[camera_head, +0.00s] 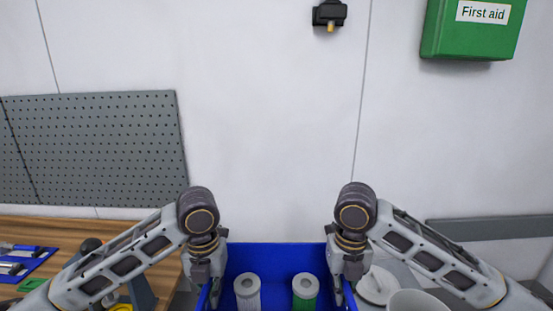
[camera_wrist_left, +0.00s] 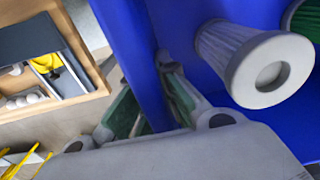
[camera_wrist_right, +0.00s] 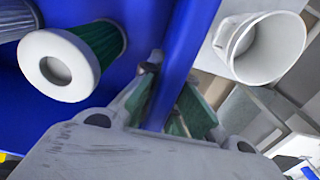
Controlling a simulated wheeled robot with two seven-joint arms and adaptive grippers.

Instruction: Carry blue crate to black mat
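The blue crate (camera_head: 275,257) is at the bottom centre of the head view, between my two arms, with its lower part cut off. Two pleated filter cartridges stand in it, a grey-white one (camera_head: 247,291) and a green one with a white top (camera_head: 305,289). My left gripper (camera_wrist_left: 155,105) has its fingers on both sides of the crate's left wall. My right gripper (camera_wrist_right: 168,105) has its fingers on both sides of the right wall. Both appear shut on these walls. I cannot make out the black mat in any view.
A wooden table (camera_head: 50,232) with blue trays of tools is at the left. A white round container (camera_head: 418,301) and a white lidded item (camera_head: 376,285) are just right of the crate. A pegboard (camera_head: 90,148) and a green first aid box (camera_head: 472,32) hang on the wall.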

